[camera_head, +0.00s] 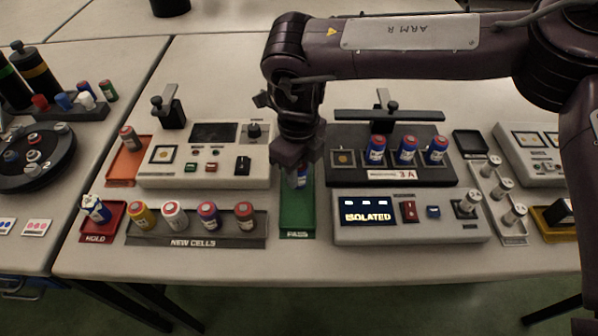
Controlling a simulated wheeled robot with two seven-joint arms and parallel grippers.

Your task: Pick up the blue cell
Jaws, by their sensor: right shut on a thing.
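My right gripper (297,160) reaches down over the green PASS tray (297,220). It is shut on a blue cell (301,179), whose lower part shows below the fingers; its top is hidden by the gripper. I cannot tell whether the cell touches the tray. Three blue cells with red tops (407,151) stand upright in the dark 3A rack (405,175), to the right of a slot with no cell (343,158). My left gripper is not in view.
The NEW CELLS tray (195,242) holds several cells. A blue and white cell (96,208) leans in the red HOLD tray (103,238). An orange tray (123,174) holds one cell. A console reading ISOLATED (368,211) stands right of the green tray; a tester (207,181) stands left.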

